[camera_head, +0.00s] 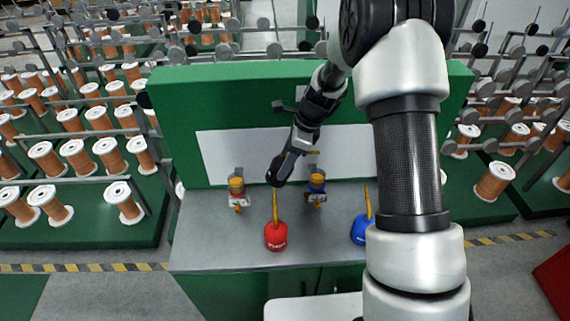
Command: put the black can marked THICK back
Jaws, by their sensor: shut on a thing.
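My gripper (284,167) is over the back of the grey bench, in front of the white panel. At its tip is a small dark rounded body (275,179), which looks like the black can; the gripper is shut on it. The marking THICK cannot be read at this size, and the fingers and the can blend together. The dark body is above the bench, close behind the tip of the red can's yellow spout. I cannot tell whether they touch.
A red can (276,236) and a blue can (361,231) with yellow spouts stand on the bench (215,250). Red-and-yellow (237,190) and blue-and-yellow (316,187) items are at the back. My arm hides the bench's right part. The bench's front left is clear.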

